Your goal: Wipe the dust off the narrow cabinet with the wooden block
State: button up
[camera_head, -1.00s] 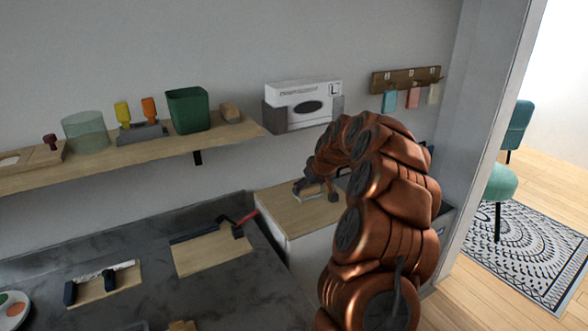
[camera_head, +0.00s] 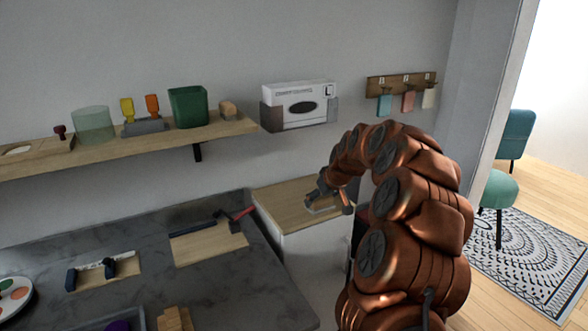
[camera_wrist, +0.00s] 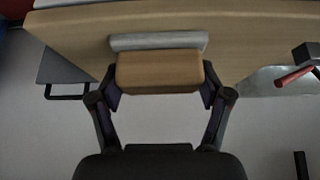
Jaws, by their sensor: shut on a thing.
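The narrow cabinet has a light wooden top (camera_head: 283,211) and a pale front, beside the dark counter. It also shows in the wrist view (camera_wrist: 245,42). My gripper (camera_head: 328,190) is low over the right part of this top. In the wrist view my gripper (camera_wrist: 160,74) is shut on the wooden block (camera_wrist: 158,75), with a finger at each end. A grey strip (camera_wrist: 158,41) lies along the block's far side; I cannot tell whether it is part of the block or on the cabinet. Whether the block touches the top is unclear. A pale patch shows under my gripper in the head view.
The dark counter (camera_head: 222,280) on the left holds a wooden board (camera_head: 208,245) and a red-and-black tool (camera_head: 236,217). A wall shelf (camera_head: 150,144) carries several items. A white box (camera_head: 299,92) in a holder and a hook rack (camera_head: 402,84) are on the wall above.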

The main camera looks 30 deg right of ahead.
jog(key=r, duration=0.3)
jog(key=shift+s+r, duration=0.3)
jog(key=shift+r, duration=0.05)
jog(key=shift+r+p, duration=0.55)
jog(key=shift+r, duration=1.75)
jog(key=shift+a, duration=0.1)
